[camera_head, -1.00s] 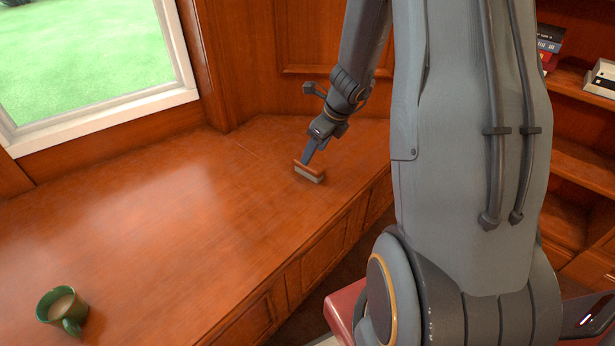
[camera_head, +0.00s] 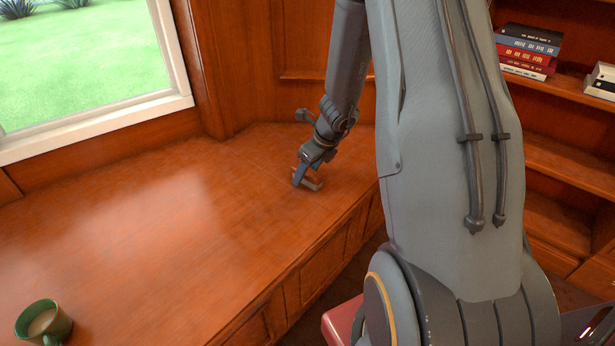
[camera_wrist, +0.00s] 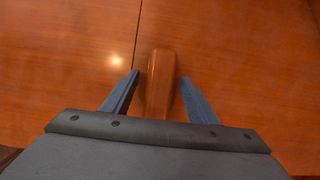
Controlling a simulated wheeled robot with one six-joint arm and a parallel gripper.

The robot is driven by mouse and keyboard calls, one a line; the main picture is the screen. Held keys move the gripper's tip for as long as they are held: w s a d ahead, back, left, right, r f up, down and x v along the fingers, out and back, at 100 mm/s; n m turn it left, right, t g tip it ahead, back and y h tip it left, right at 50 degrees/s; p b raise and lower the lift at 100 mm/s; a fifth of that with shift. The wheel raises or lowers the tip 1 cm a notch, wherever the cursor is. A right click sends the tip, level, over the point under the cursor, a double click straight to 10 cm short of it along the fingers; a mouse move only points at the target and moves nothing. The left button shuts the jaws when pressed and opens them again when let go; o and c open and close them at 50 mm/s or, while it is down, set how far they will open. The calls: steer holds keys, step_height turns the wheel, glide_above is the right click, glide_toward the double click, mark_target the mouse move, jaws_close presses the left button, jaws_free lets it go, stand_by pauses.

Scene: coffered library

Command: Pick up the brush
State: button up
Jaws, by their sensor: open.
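The brush (camera_head: 311,181) lies on the wooden bench top, near its front edge, partly hidden behind my gripper in the head view. In the wrist view the brush (camera_wrist: 160,82) shows its brown wooden back, lying lengthwise between my fingers. My gripper (camera_wrist: 160,82) is open, with one blue-grey finger on each side of the brush. A narrow gap shows between the brush and each finger. In the head view my gripper (camera_head: 304,174) points down at the brush, with its fingertips close to the bench top.
The wooden bench top (camera_head: 150,230) is broad and mostly clear. A green mug (camera_head: 42,325) with a light brown drink stands at the front left. A window (camera_head: 80,70) is at the back left. Shelves at the right hold several stacked books (camera_head: 527,50).

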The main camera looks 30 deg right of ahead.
steer(key=shift+f, duration=0.25)
stand_by(0.3)
steer(key=shift+c, duration=0.4)
steer(key=c, duration=1.1)
